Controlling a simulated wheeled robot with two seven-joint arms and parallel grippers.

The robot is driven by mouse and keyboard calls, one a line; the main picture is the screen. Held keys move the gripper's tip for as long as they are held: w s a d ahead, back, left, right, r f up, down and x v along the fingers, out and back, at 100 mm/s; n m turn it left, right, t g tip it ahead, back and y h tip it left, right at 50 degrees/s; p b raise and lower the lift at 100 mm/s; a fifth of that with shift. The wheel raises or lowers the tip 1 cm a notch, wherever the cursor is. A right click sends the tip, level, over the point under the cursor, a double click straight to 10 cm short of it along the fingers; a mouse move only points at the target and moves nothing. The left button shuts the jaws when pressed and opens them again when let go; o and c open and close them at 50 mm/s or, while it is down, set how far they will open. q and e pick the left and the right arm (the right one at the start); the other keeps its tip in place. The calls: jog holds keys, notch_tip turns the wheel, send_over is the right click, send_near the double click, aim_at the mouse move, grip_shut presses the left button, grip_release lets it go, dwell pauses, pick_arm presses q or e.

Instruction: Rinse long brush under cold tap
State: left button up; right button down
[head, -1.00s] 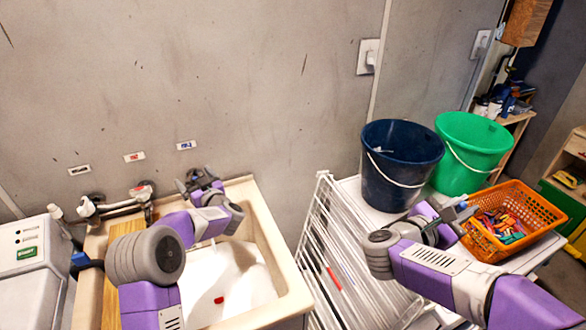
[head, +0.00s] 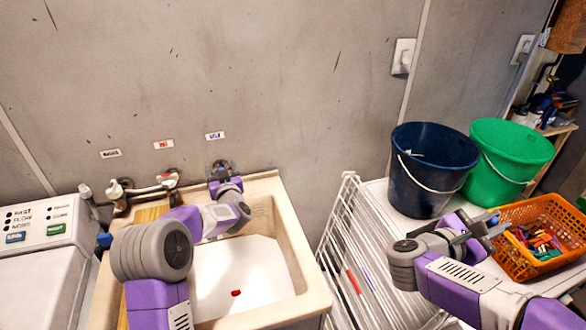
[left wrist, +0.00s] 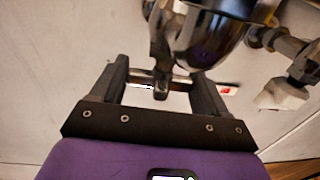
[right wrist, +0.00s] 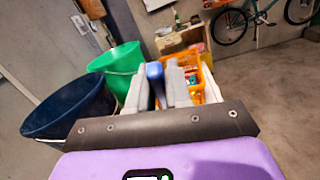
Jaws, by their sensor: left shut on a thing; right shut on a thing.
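My left gripper (head: 222,170) is at the wall behind the sink, under the blue-marked label (head: 214,135). In the left wrist view a metal tap handle (left wrist: 160,88) lies between its fingers, and the gripper is shut on it. The rounded metal tap body (left wrist: 210,35) hides part of the scene there. My right gripper (head: 485,228) is beside the orange basket, shut on a blue thing (right wrist: 155,72) that shows between its fingers. It may be the brush handle; its bristles are not visible. The sink (head: 305,285) stands below the left arm. I see no running water.
A small red thing (head: 236,293) lies in the basin. Another tap (head: 150,190) is left of my left gripper. A white drying rack (head: 345,260), navy bucket (head: 425,185), green bucket (head: 508,150) and orange basket of pegs (head: 525,212) are on the right.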

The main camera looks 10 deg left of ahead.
pick_arm(q)
jog(key=shift+m+t+h+b, duration=0.4)
jog(key=shift+m+h, duration=0.1)
jog(key=shift+h, duration=0.2)
jog(key=o, duration=1)
jog(key=shift+c, duration=0.2)
jog(key=p+v, duration=0.1)
jog(key=v, duration=1.1)
